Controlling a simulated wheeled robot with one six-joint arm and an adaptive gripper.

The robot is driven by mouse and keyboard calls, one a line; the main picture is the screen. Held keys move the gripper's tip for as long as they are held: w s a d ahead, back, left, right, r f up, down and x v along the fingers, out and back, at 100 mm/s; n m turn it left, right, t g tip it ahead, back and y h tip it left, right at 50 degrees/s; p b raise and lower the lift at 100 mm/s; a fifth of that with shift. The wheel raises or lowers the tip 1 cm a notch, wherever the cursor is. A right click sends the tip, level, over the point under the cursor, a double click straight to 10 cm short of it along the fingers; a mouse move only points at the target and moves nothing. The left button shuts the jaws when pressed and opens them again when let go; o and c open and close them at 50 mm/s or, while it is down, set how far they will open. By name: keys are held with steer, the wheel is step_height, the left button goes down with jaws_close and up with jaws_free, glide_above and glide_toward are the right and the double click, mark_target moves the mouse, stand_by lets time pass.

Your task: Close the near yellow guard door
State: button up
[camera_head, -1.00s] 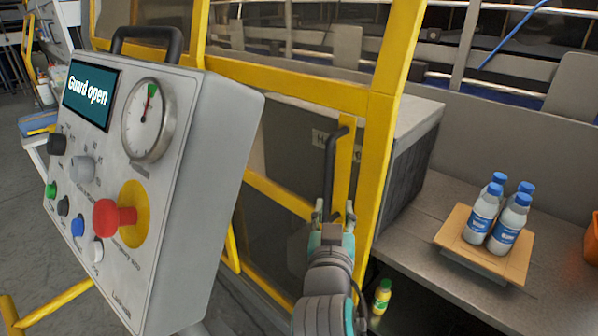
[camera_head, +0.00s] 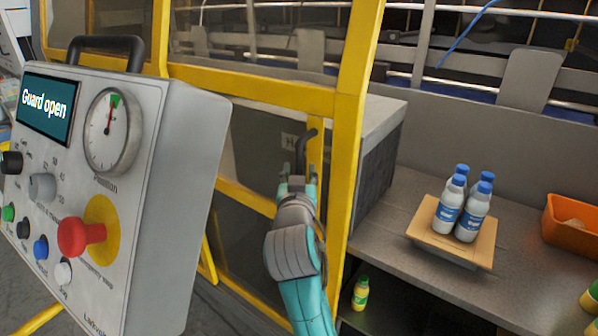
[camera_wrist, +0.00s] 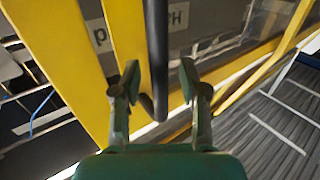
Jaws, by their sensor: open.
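The near yellow guard door (camera_head: 347,125) stands open, with its yellow frame around dark clear panels. A dark bar handle (camera_head: 302,150) is on its yellow upright; it also shows in the wrist view (camera_wrist: 157,50). My gripper (camera_head: 297,182) is at the handle. In the wrist view my gripper (camera_wrist: 160,88) is open, with one finger to each side of the handle's lower end. I cannot tell whether either finger touches it. The control panel's screen (camera_head: 47,108) reads "Guard open".
The grey control panel (camera_head: 190,190) with knobs and a red stop button stands close at left. To the right, several blue-capped bottles (camera_head: 462,207) stand on a cardboard sheet (camera_head: 480,252). An orange bin (camera_head: 570,222) and a yellow-green bottle (camera_head: 360,293) are also at right.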

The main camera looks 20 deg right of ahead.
steer(key=shift+w+d, duration=0.15)
steer(key=shift+w, duration=0.15)
jaws_close()
